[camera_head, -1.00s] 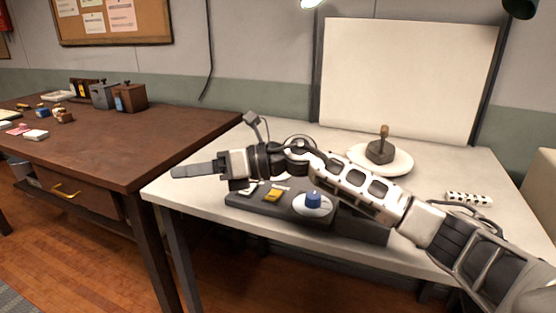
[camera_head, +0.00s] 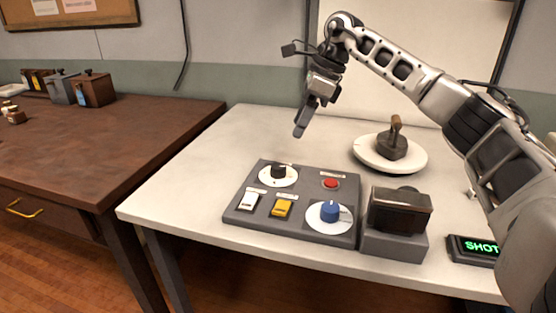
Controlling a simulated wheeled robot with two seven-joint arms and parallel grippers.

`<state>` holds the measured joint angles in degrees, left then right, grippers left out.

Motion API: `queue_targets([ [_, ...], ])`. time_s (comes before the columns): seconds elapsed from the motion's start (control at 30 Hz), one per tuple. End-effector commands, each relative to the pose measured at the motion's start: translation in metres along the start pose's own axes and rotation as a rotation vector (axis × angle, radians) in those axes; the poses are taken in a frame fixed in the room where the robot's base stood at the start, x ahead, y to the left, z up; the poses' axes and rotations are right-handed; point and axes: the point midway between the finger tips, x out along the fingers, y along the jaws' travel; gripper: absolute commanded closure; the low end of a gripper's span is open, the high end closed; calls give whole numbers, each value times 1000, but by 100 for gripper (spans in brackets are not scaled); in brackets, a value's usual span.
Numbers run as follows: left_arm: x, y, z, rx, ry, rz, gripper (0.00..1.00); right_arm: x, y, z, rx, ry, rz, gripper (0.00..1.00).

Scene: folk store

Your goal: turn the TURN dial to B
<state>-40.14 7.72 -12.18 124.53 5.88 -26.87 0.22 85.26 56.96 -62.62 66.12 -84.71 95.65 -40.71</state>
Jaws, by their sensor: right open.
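A grey control panel (camera_head: 238,212) lies on the white table. It carries a black dial (camera_head: 279,172) on a white disc at the back left and a blue dial (camera_head: 330,212) on a white disc at the front right. The labels and dial marks are too small to read, so I cannot tell which one is TURN or where either points. My right gripper (camera_head: 305,122) is open and hangs above the table behind the panel, fingers pointing down, apart from both dials. My left gripper is not in view.
The panel also has a red button (camera_head: 331,184), a white switch (camera_head: 249,201) and a yellow switch (camera_head: 282,208). A dark camera-like box (camera_head: 399,211) stands right of it, beside a display reading SHOT (camera_head: 480,248). A round white plate (camera_head: 368,160) bears an old iron (camera_head: 393,145).

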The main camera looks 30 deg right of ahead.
Motion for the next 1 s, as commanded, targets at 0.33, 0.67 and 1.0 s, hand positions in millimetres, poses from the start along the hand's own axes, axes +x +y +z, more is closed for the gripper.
queue_targets([
  [0.33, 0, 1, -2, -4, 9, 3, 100, 77, 1, 1, -1, 0, 3, 45],
  [0.67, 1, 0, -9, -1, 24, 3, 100, 112, 1, 1, -1, -3, 1, 45],
  [1.0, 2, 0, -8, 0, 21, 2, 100, 114, 1, 1, -1, -3, 1, 53],
])
